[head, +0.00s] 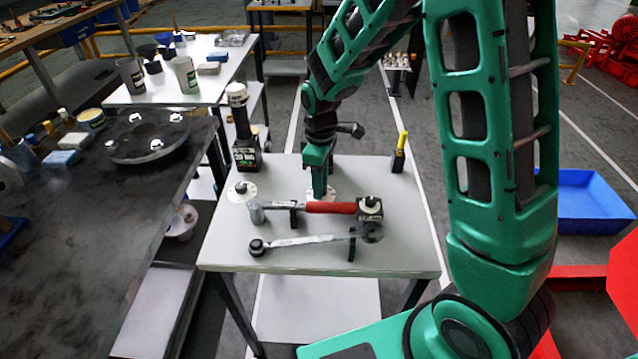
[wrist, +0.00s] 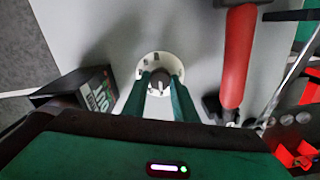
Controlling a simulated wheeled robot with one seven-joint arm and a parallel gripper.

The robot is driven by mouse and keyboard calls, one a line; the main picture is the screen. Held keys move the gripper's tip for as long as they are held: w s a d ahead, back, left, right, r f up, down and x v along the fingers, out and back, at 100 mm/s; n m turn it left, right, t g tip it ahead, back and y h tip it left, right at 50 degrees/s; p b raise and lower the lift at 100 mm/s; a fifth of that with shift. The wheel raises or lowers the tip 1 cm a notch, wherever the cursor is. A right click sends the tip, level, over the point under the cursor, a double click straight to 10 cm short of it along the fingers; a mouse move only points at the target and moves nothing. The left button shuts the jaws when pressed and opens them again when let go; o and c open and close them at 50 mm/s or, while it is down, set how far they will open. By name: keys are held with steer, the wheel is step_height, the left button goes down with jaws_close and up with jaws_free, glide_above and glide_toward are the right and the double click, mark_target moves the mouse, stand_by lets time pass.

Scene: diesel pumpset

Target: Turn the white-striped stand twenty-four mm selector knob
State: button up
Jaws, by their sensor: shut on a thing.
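The selector knob (wrist: 158,87) is a small dark knob with a white stripe, at the middle of a round white dial plate (wrist: 160,62) with dark marks. My gripper (wrist: 160,78) points down at the dial, its two green fingers on either side of the knob, shut on it. In the head view my gripper (head: 319,194) is low over the table, and it hides the knob there. Only part of the white dial plate (head: 331,193) shows around the fingertips.

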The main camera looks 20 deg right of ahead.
steer(key=shift+d+m, duration=0.1)
steer(key=shift+m, duration=0.3)
steer(key=m, duration=0.6)
steer(key=shift+w+m, duration=0.15)
steer(key=shift+m, duration=0.15)
steer(key=m, duration=0.6)
steer(key=shift+r, duration=0.1)
steer(key=shift+m, duration=0.3)
steer(key=o, duration=1)
steer(key=shift+o, duration=0.2)
step_height(320, 180, up, 11)
steer(key=shift+d, duration=0.1)
